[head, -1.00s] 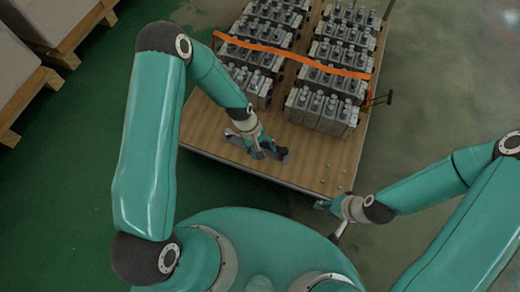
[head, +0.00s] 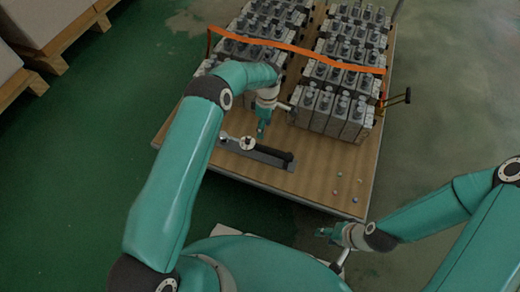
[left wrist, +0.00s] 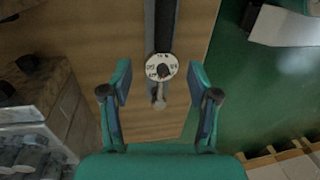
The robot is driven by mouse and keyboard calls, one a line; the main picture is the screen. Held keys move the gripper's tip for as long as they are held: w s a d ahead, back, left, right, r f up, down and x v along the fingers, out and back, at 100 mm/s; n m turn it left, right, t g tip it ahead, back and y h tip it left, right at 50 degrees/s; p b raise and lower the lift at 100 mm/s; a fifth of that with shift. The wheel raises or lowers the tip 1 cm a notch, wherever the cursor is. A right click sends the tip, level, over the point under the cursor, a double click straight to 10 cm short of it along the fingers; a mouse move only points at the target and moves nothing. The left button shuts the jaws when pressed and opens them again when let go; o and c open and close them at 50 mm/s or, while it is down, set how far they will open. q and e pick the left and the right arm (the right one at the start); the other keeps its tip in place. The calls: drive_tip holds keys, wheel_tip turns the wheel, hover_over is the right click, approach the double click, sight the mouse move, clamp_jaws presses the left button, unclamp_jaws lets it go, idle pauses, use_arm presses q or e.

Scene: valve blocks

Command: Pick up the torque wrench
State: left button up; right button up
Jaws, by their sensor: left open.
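The torque wrench (head: 268,154) lies on the bare front part of the wooden platform. It has a grey bar, a round white dial near its left end and a black handle at its right end. In the left wrist view the dial (left wrist: 161,67) and bar show between and beyond the open fingers. My left gripper (head: 262,130) is open and empty, just behind the wrench near the dial; its height above the platform is hard to judge. My right gripper (head: 326,233) is in front of the platform's front edge, away from the wrench; its jaws are too small to read.
Rows of grey valve blocks (head: 335,112) fill the back of the platform (head: 312,183), with an orange strap (head: 300,48) across them. A few small balls (head: 338,176) lie at the front right. Wooden pallets with boxes (head: 48,60) stand on the floor at the far left.

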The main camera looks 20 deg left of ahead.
sight(262, 146)
use_arm(q)
drive_tip(key=f, duration=0.4)
drive_tip(key=s+f+b, duration=0.1)
drive_tip(key=shift+f, duration=0.4)
drive_tip(key=f, duration=0.2)
drive_tip(key=s+f+b, duration=0.1)
drive_tip(key=f, duration=0.2)
drive_tip(key=shift+s, duration=0.2)
drive_tip(key=shift+r, duration=0.1)
clamp_jaws()
